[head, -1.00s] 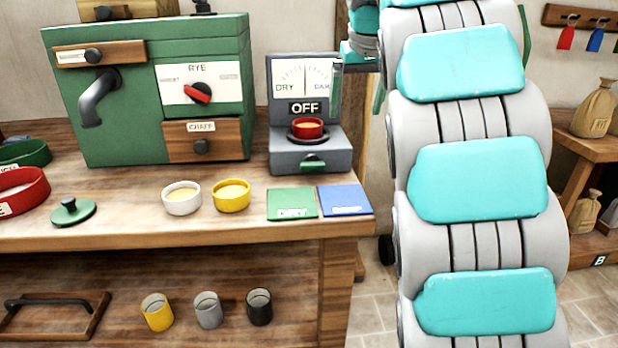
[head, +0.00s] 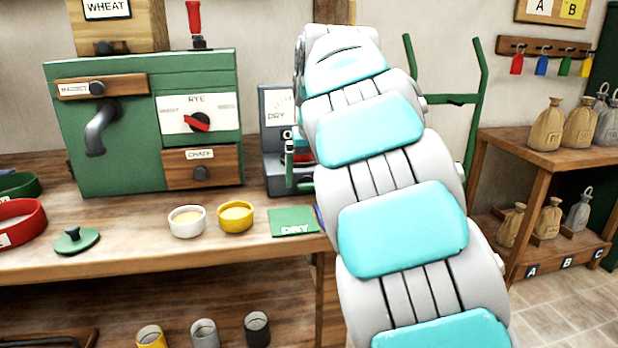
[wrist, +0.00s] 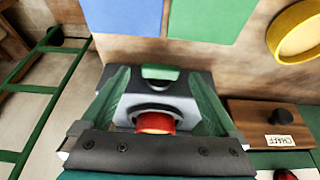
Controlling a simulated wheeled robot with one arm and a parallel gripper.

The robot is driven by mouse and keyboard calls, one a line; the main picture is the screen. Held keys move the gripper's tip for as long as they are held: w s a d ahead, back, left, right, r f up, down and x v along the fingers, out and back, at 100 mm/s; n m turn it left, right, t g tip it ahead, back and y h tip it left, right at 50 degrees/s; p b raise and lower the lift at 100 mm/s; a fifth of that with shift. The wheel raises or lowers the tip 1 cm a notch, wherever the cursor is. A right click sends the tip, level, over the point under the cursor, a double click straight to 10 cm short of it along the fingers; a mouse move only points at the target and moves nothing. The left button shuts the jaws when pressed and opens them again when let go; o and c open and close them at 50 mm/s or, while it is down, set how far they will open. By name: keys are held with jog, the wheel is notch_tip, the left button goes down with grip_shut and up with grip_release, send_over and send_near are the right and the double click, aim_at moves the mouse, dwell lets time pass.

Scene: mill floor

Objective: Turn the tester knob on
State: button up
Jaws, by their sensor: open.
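The tester (head: 274,150) is a grey box with a DRY dial, standing on the bench right of the green mill. My arm hides its right part and most of its display in the head view. In the wrist view its green knob (wrist: 160,73) sits on its front, beyond a red cup (wrist: 155,123) on the tester. My gripper (wrist: 157,76) is open and empty, with its two green fingers spread to either side of the knob and cup in the picture. I cannot tell whether a finger touches the knob.
A green card (head: 293,222) lies in front of the tester, with a blue card (wrist: 122,15) beside it. A white bowl (head: 187,221) and yellow bowl (head: 236,217) stand to the left. The green mill (head: 140,125) is close on the tester's left.

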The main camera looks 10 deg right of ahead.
jog(key=shift+w+f, duration=0.15)
jog(key=shift+f, duration=0.3)
jog(key=c, duration=1.4)
jog(key=y, duration=0.2)
jog(key=d+m+y+b, duration=0.1)
jog(key=y, duration=0.1)
jog(key=shift+f+b, duration=0.15)
jog(key=shift+b, duration=0.15)
jog(key=shift+d+f+m+t+y+b, duration=0.1)
jog(key=shift+d+m+y+b, duration=0.05)
jog(key=shift+y, duration=0.6)
jog(key=shift+d+f+m+t+y+b, duration=0.1)
jog(key=shift+d+m+y+b, duration=0.1)
jog(key=shift+y, duration=0.6)
jog(key=shift+d+f+m+t+y+b, duration=0.1)
jog(key=shift+m+y, duration=0.05)
jog(key=shift+y, duration=0.6)
jog(key=shift+d, duration=0.1)
